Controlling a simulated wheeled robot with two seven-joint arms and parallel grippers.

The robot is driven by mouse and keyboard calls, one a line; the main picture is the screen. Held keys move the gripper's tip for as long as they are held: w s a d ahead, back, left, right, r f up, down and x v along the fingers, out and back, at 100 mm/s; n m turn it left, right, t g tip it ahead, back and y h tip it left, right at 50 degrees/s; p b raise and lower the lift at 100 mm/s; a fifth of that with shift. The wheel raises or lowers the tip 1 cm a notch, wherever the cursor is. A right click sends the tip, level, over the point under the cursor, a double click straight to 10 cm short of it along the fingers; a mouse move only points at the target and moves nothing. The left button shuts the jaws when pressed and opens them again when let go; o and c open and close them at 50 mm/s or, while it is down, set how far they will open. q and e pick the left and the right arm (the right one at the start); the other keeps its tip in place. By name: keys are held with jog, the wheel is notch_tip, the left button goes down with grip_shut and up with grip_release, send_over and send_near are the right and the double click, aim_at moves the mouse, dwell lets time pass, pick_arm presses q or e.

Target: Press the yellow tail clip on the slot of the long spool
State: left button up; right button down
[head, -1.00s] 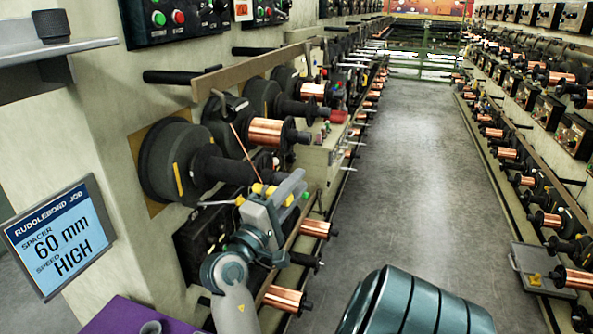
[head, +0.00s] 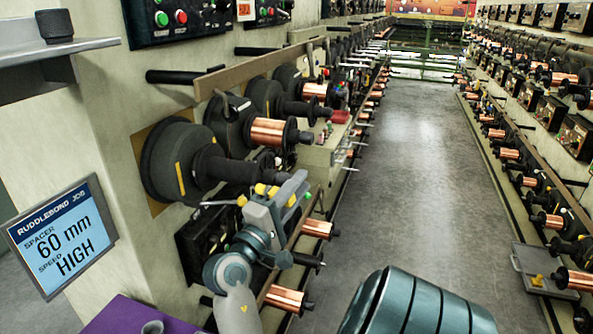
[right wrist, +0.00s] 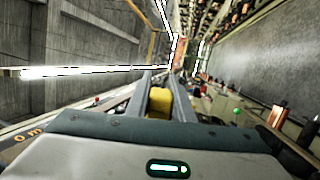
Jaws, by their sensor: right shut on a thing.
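A yellow piece, which I take for the tail clip (right wrist: 160,103), sits between the fingers of my right gripper (right wrist: 160,88) in the right wrist view. In the head view my right gripper (head: 289,188) is shut on it, just below and right of the end of a dark spool (head: 228,168). This spool has a wide flange with a yellow mark and a long bare barrel; I take it for the long spool. Its slot cannot be made out. The clip looks apart from the spool. My left gripper is out of view.
Copper-wound spools (head: 272,132) line the machine wall beyond. A control box (head: 196,240) and lower copper spools (head: 285,299) are close to my right arm. A job screen (head: 62,236) stands at left. The aisle floor (head: 405,170) is clear.

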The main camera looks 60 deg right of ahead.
jog(key=s, duration=0.3)
jog(key=s+p, duration=0.1)
jog(key=s, duration=0.1)
jog(key=shift+s+a+r, duration=0.1)
jog(key=shift+s+a, duration=0.2)
jog(key=w+a+f+n+t+y+b, duration=0.25)
jog(key=w+a+f+n+t, duration=0.25)
jog(key=w+a+t, duration=0.35)
jog(key=w+a+f+n+t+y+b, duration=0.1)
jog(key=w+a+f+n+t+y, duration=0.35)
jog(key=w+a+n+t, duration=0.35)
jog(key=a+f+n+t+y+b, duration=0.1)
jog(key=a+f+n+t+y, duration=0.2)
jog(key=a+f+y, duration=0.3)
jog(key=a+f+n+t+y+b, duration=0.1)
jog(key=a+f+n+t+y, duration=0.2)
jog(key=a, duration=1.1)
notch_tip(320, 180, down, 3)
jog(key=y, duration=0.4)
jog(key=shift+a+y+b, duration=0.25)
jog(key=shift+y+b, duration=0.05)
jog(key=shift+b, duration=0.05)
jog(key=shift+d+f+t, duration=0.1)
jog(key=shift+d+t, duration=0.05)
jog(key=shift+t, duration=0.1)
